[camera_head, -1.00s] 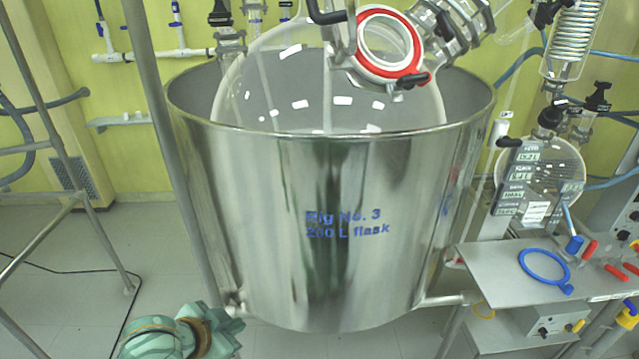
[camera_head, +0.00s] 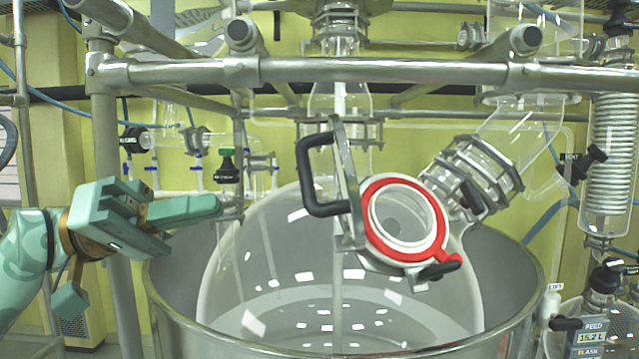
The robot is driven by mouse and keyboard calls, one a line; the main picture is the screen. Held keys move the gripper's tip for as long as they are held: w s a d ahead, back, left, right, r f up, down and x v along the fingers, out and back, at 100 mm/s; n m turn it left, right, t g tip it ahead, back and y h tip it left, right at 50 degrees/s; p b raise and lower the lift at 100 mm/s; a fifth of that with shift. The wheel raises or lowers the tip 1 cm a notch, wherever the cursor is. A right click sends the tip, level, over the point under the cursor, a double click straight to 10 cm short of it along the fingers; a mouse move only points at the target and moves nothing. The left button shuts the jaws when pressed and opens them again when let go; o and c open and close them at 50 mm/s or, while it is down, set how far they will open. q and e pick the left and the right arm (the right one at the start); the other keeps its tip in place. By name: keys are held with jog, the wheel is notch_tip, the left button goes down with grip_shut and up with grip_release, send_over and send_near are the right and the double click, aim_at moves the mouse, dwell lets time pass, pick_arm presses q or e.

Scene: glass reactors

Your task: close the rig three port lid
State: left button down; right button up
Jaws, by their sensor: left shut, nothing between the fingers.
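The port of rig three (camera_head: 405,222) is a round opening with a red ring on the glass flask (camera_head: 290,275). Its lid (camera_head: 348,185) stands swung open, seen nearly edge-on at the port's left side, with a black handle (camera_head: 312,178) facing left. A black latch knob (camera_head: 438,270) sits at the port's lower right. My left gripper (camera_head: 215,206) is shut and empty, left of the lid handle and apart from it, with its fingers pointing right. My right gripper is not in view.
A horizontal steel frame bar (camera_head: 290,70) crosses above the port, with an upright post (camera_head: 108,150) at left. The steel vessel rim (camera_head: 160,300) surrounds the flask. Glass pipework with metal clamps (camera_head: 480,170) rises right of the port.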

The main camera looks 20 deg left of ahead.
aim_at(345, 181)
pick_arm(q)
jog(key=p+x, duration=0.5)
jog(key=x, duration=0.6)
jog(key=shift+d+r, duration=0.15)
jog(key=shift+d, duration=0.1)
jog(key=shift+w+d+p, duration=0.25)
jog(key=shift+d+p, duration=0.25)
jog(key=shift+d, duration=0.15)
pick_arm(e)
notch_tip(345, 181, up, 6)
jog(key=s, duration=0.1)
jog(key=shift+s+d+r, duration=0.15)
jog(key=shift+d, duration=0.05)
